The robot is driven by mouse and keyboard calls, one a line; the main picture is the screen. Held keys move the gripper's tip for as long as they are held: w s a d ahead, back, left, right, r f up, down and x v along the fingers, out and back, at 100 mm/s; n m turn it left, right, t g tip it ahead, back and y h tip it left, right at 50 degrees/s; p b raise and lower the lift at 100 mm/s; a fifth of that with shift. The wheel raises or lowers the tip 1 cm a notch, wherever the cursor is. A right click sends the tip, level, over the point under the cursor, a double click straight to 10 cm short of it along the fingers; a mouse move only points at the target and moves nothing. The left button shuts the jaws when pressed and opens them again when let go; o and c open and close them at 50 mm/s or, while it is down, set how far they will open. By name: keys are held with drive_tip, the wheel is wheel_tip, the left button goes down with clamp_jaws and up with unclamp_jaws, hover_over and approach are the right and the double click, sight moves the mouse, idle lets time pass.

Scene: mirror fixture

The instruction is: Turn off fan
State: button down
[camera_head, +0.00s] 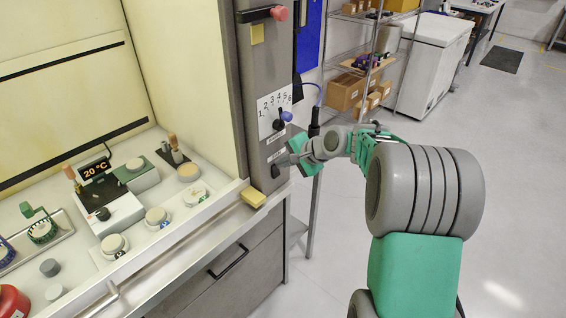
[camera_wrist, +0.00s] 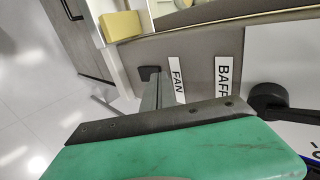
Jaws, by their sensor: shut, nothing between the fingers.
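The fan switch is a small black knob (camera_head: 275,171) low on the grey panel (camera_head: 256,158) of the fume hood. In the wrist view the knob (camera_wrist: 150,73) sits beside a white label reading FAN (camera_wrist: 177,80). My gripper (camera_head: 283,160) is shut and empty, reaching in from the right to the panel. In the wrist view its narrow grey fingers (camera_wrist: 152,88) point at the knob, with the tip right at it. I cannot tell whether they touch. The green gripper body covers the lower part of the wrist view.
Above the switch is a numbered dial with a black knob (camera_head: 279,124); its label starts BAFF (camera_wrist: 222,76). A yellow block (camera_head: 253,196) sits on the ledge below left. A hotplate (camera_head: 107,210) and jars stand inside the hood. Open floor lies right.

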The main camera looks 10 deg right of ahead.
drive_tip(key=v, duration=1.3)
drive_tip(key=shift+s+d+f, duration=0.1)
drive_tip(key=shift+s+f, duration=0.05)
